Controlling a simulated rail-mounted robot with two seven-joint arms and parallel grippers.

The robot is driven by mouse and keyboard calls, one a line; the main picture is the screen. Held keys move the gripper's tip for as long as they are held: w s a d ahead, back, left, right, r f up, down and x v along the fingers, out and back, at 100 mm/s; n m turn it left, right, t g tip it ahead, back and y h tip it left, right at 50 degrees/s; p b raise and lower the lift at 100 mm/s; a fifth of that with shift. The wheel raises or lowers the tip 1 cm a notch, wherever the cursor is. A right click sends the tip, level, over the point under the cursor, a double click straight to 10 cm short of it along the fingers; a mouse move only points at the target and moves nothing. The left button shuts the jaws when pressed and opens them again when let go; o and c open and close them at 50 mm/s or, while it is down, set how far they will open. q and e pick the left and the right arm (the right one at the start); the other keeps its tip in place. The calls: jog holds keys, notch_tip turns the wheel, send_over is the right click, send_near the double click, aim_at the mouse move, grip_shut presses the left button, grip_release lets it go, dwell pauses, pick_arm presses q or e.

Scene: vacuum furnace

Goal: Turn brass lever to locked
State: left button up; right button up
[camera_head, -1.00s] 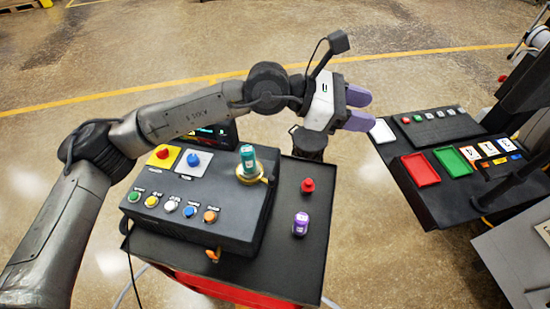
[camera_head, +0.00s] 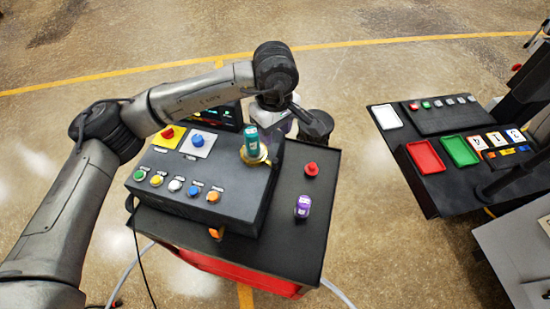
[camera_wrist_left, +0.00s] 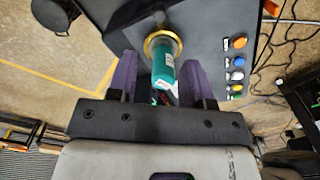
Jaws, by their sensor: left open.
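A brass ring fitting (camera_head: 256,158) sits at the right back corner of the black control box, with a teal cylinder (camera_head: 250,140) standing in it. A small yellowish tab shows at the ring's right side; I cannot tell whether it is the brass lever. In the left wrist view the brass ring (camera_wrist_left: 161,42) and teal cylinder (camera_wrist_left: 163,70) lie between the purple fingers of my left gripper (camera_wrist_left: 160,64). The gripper is open, with fingers on either side of the cylinder. In the head view its fingers are mostly hidden behind my arm and the cylinder.
The control box (camera_head: 232,205) carries several coloured buttons, and an orange piece (camera_head: 216,232) is at its front edge. A red knob (camera_head: 311,169) and a purple object (camera_head: 303,206) are on the cart top to the right. A black table (camera_head: 425,175) with trays stands farther right.

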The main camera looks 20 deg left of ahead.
aim_at(275, 160)
pick_arm(q)
notch_tip(275, 160, down, 12)
jog(key=p, duration=0.2)
jog(key=shift+f+p, duration=0.2)
jog(key=shift+p, duration=0.15)
jog(key=shift+c, duration=0.2)
grip_shut()
dwell(0.3)
